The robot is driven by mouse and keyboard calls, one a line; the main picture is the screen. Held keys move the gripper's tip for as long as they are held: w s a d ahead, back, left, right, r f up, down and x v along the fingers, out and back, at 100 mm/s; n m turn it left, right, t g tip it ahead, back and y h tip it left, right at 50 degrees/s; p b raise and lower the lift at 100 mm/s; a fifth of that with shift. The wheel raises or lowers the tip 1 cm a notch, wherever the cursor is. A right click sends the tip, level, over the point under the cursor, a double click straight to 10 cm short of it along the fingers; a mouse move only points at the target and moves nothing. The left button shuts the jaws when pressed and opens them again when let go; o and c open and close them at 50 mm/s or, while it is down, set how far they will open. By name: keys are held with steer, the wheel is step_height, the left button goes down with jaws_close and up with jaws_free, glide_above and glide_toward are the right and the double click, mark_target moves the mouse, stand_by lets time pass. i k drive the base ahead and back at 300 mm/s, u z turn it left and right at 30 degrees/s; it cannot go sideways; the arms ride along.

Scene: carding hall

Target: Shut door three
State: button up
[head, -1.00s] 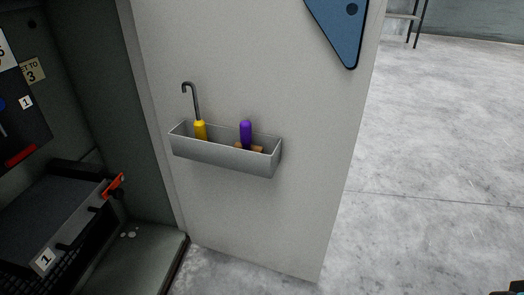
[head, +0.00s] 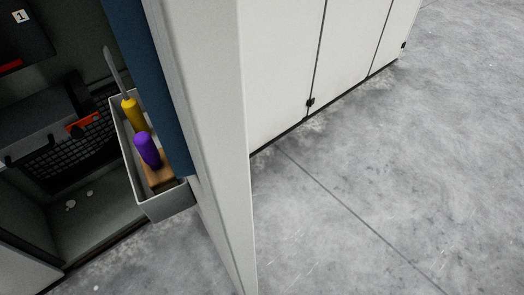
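A light grey door (head: 215,130) stands open in the head view, seen nearly edge-on. Its inner face carries a grey metal bin (head: 168,205) and a blue panel (head: 150,70). The bin holds a yellow-handled hook tool (head: 134,114) and a purple-handled tool (head: 147,150) with a brown wooden part. Left of the door is the open cabinet interior (head: 95,215). No number shows on this door. My gripper is not in view.
Inside the cabinet are a dark box with a red latch (head: 82,126), a black mesh basket (head: 70,155) and small pale bits on the floor panel. More closed white doors (head: 290,60) run beyond. The concrete floor (head: 400,180) at right is clear.

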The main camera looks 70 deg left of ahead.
mark_target(184, 59)
steer(key=i, duration=1.3)
steer(key=u, duration=4.3)
steer(key=i, duration=0.5)
steer(key=z, duration=0.5)
steer(key=k, duration=0.85)
steer(key=u, duration=0.05)
